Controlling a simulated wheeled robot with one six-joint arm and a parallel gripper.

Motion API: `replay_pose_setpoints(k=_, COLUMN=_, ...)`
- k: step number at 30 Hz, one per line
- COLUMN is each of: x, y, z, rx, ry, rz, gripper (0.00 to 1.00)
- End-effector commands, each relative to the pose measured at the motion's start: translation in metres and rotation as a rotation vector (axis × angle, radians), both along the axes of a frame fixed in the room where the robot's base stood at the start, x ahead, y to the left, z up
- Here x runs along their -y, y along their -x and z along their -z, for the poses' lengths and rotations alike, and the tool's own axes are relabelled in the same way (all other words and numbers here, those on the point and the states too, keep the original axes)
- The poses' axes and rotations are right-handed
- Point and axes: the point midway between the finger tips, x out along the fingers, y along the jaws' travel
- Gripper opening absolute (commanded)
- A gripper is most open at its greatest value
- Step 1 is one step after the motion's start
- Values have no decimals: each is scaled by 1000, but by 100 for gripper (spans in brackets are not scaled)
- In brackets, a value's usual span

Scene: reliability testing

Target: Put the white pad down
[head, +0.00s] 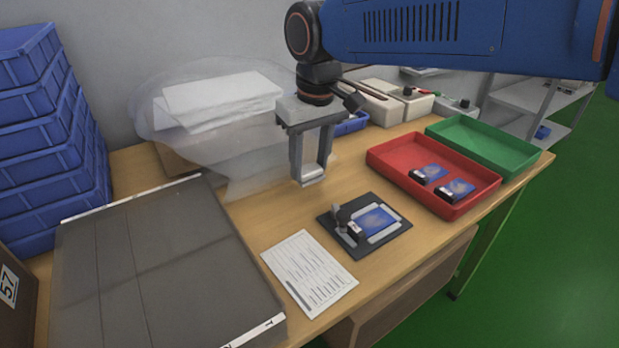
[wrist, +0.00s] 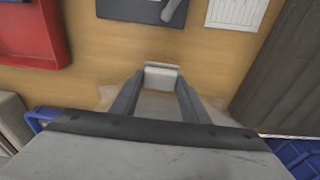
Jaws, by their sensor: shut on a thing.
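My gripper (head: 311,170) points down over the wooden table, with its two fingers apart and a small white pad (head: 312,179) held between their tips. In the wrist view the white pad (wrist: 162,70) shows at the fingertips of my gripper (wrist: 161,78). The pad appears to be above the table top, but the exact gap is hard to tell. A black fixture (head: 400,236) with a blue-faced device (head: 379,221) and a grey clamp lies in front and to the right of the gripper.
A red tray (head: 399,179) holds two devices; an empty green tray (head: 480,147) stands behind it. A printed sheet (head: 309,272) and a grey mat (head: 150,270) lie nearer. White sheets (head: 225,95) in clear plastic stand behind left; blue bins (head: 40,150) at far left. Bare wood lies below the gripper.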

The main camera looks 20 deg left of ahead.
Motion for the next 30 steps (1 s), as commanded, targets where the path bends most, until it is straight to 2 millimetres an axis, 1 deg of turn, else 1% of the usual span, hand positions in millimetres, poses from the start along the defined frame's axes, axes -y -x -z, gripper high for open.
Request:
replay_pose_setpoints(k=5, x=0, y=0, z=9, rx=-1, ry=1, rz=0, gripper=24)
replay_pose_setpoints(k=8, x=0, y=0, z=19, rx=-1, ry=2, rz=0, gripper=24)
replay_pose_setpoints(k=12, x=0, y=0, z=37, rx=-1, ry=2, rz=0, gripper=24)
replay_pose_setpoints(k=14, x=0, y=0, z=42, rx=-1, ry=2, rz=0, gripper=24)
replay_pose_setpoints(k=25, x=0, y=0, z=46, rx=0, ry=0, rz=0, gripper=24)
replay_pose_setpoints(k=26, x=0, y=0, z=46, rx=0, ry=0, rz=0, gripper=44)
replay_pose_setpoints(k=27, x=0, y=0, z=46, rx=0, ry=0, rz=0, gripper=53)
replay_pose_setpoints(k=28, x=0, y=0, z=46, rx=0, ry=0, rz=0, gripper=60)
replay_pose_setpoints(k=30, x=0, y=0, z=46, rx=0, ry=0, rz=0, gripper=60)
